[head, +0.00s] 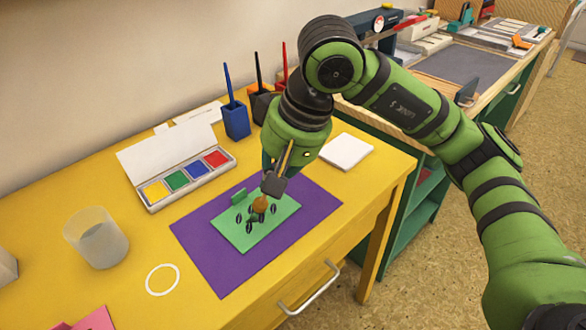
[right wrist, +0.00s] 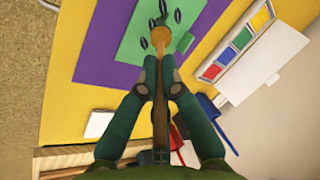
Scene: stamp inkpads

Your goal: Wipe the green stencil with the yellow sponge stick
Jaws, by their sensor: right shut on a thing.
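The green stencil (head: 270,231) is a flat sheet with several dark leaf-shaped marks, lying on a purple mat (head: 322,203). It also shows at the top of the right wrist view (right wrist: 138,22). The yellow sponge stick has a rounded orange-yellow sponge tip (head: 260,203) and a brown handle (right wrist: 160,125). My right gripper (head: 273,184) is shut on the stick's handle, with the tip pointing down over the stencil. The tip (right wrist: 161,37) sits among the leaf marks; I cannot tell whether it touches. My left gripper is out of view.
An open paint box (head: 187,181) with yellow, green, blue and red pads stands behind the mat. Blue (head: 236,120) and dark holders with brushes stand further back. A clear cup (head: 95,238) and white ring (head: 162,280) are at left. A white pad (head: 347,151) lies at right.

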